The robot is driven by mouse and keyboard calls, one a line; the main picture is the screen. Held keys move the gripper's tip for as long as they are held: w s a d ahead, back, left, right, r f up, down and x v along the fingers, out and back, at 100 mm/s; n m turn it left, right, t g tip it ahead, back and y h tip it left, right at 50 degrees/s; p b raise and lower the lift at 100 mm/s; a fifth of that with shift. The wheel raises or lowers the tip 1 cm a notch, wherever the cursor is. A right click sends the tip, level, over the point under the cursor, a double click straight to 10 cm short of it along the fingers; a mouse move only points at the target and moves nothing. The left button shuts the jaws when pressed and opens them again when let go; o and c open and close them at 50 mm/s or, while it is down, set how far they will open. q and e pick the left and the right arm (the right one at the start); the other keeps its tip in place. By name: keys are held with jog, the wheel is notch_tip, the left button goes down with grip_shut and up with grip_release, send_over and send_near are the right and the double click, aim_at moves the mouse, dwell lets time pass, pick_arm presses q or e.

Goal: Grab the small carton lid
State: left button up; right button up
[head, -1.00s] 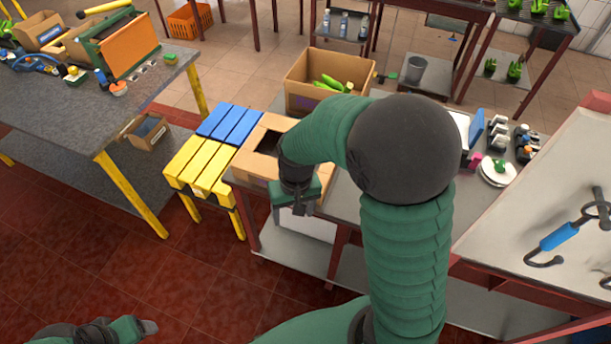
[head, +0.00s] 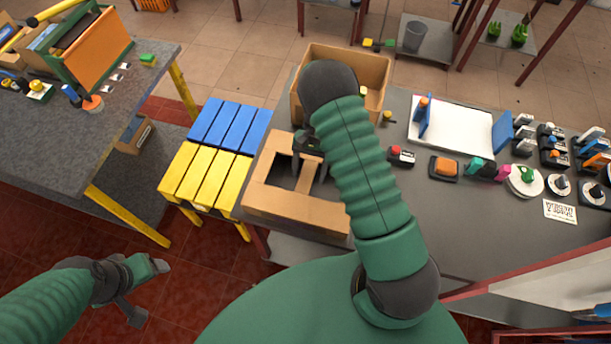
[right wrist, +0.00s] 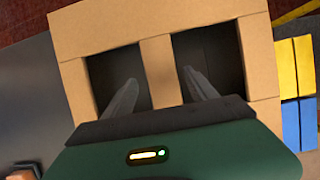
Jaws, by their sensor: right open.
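The small carton lid (head: 296,210) looks like a tan cardboard frame with two dark openings and a bar between them. It lies at the left end of the grey workbench. My right gripper (head: 308,165) is over it, partly hidden by my own arm. In the right wrist view the lid (right wrist: 157,70) fills the middle, and the open fingers of my right gripper (right wrist: 161,92) stand apart, one on each side of the central bar. I cannot tell whether they touch it. My left gripper (head: 148,290) hangs low at the left, away from the lid; its jaws are unclear.
A larger open cardboard box (head: 372,68) stands behind the lid. A yellow and blue slatted stool (head: 208,160) is just left. A white tray (head: 465,140), switches and white discs occupy the bench's right side. Another grey table (head: 70,125) stands farther left.

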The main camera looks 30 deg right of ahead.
aim_at(306, 178)
jog(key=shift+s+a+f+p, duration=0.5)
jog(key=shift+a+f+p, duration=0.35)
jog(key=shift+p, duration=0.1)
notch_tip(306, 178, down, 3)
jog(key=shift+a+r, duration=0.1)
jog(key=shift+a, duration=0.05)
jog(key=shift+w+d+f, duration=0.2)
jog(key=shift+f, duration=0.05)
jog(key=shift+s+r, duration=0.1)
jog(key=shift+s, duration=0.05)
jog(key=c, duration=0.3)
jog(key=shift+s+a+r, duration=0.1)
jog(key=shift+a, duration=0.05)
jog(key=c, duration=0.5)
jog(key=shift+a, duration=0.1)
jog(key=c, duration=0.5)
grip_shut()
